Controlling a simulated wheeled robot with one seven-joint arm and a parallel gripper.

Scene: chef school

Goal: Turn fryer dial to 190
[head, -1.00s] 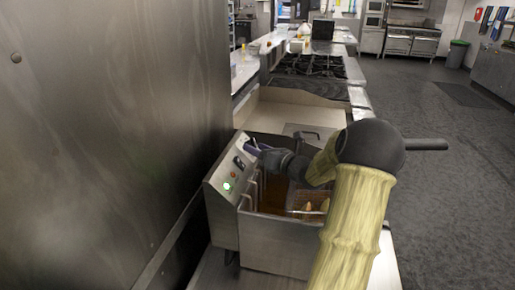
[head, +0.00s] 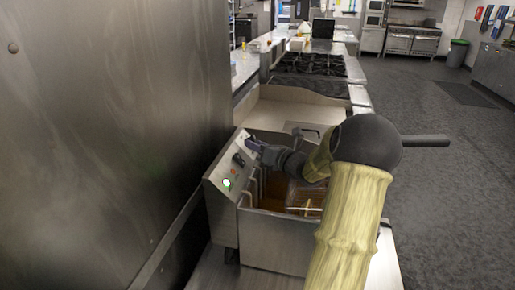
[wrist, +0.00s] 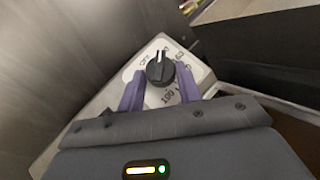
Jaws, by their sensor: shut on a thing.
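The fryer dial (wrist: 160,70) is a round black knob on a pale printed plate (wrist: 143,78) in the wrist view. Its white pointer mark is toward the top of the picture. "OFF" is printed at the knob's upper left and "100" below it; the other numbers on the right are partly covered or too small to read. My gripper (wrist: 159,82) has its purple fingers on either side of the knob, shut on it. In the head view my gripper (head: 256,146) reaches the upper part of the fryer's sloped control panel (head: 218,178), and its fingers hide the dial.
The fryer (head: 275,243) has an oil well with a basket (head: 305,200) right beside the panel, under my arm. A tall steel wall (head: 110,130) stands close on the left. A stove (head: 308,66) lies beyond. The floor (head: 440,180) on the right is clear.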

